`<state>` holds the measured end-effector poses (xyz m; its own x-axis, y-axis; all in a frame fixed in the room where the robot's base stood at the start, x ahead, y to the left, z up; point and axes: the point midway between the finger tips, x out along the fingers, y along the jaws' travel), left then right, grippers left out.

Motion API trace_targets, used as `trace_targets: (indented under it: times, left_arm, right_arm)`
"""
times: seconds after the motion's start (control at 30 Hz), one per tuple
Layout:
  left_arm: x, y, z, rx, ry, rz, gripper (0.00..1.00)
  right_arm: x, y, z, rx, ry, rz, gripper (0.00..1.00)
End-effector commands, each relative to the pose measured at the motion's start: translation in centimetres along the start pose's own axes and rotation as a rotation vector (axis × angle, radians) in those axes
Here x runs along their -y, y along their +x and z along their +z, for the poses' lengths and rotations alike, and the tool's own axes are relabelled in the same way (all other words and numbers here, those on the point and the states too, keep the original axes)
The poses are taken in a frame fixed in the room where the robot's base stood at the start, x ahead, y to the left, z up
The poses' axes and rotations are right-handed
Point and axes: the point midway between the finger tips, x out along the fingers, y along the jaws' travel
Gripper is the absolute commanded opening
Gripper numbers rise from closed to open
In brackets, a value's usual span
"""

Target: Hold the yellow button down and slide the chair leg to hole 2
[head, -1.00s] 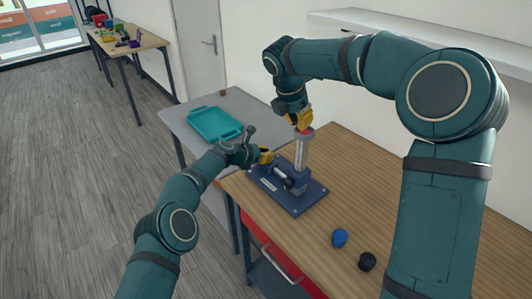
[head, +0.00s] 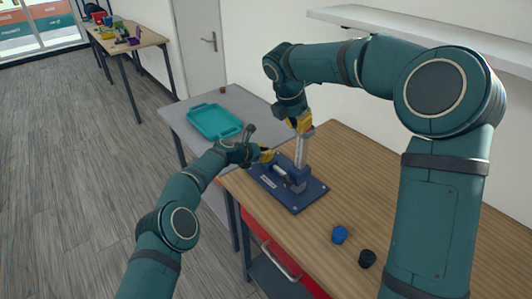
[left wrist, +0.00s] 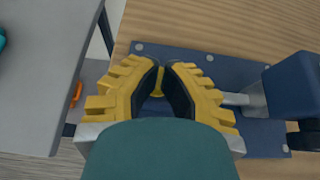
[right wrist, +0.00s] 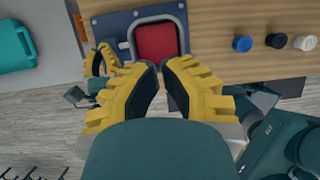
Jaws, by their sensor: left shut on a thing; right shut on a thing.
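A blue fixture (head: 308,192) lies on the wooden bench, with an upright silver chair leg (head: 301,152) rising from its clamp. The leg has a red top end (right wrist: 156,42), seen in the right wrist view just beyond the fingertips. My right gripper (head: 302,126) is shut on the upper end of the leg from above. My left gripper (head: 267,156) is at the fixture's left end. In the left wrist view its fingers (left wrist: 162,92) are shut around the yellow button (left wrist: 158,84). How far the button is pressed and the hole numbers cannot be made out.
A blue cap (head: 340,235) and a black cap (head: 367,258) stand on the bench; a white one (right wrist: 304,43) shows in the right wrist view. A teal tray (head: 214,122) is on the grey table to the left.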

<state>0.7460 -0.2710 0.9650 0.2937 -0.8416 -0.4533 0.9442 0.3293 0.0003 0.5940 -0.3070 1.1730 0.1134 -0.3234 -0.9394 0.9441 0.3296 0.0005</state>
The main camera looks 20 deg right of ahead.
Motion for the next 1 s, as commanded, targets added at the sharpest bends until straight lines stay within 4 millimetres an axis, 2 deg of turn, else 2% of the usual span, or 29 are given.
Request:
trace_targets:
  times: [1.0]
  left_arm:
    - [0.1, 0.1, -0.2, -0.002, 0.0, -0.002, 0.0]
  right_arm:
    - [0.1, 3.5, -1.3, -0.001, 0.0, -0.003, 0.0]
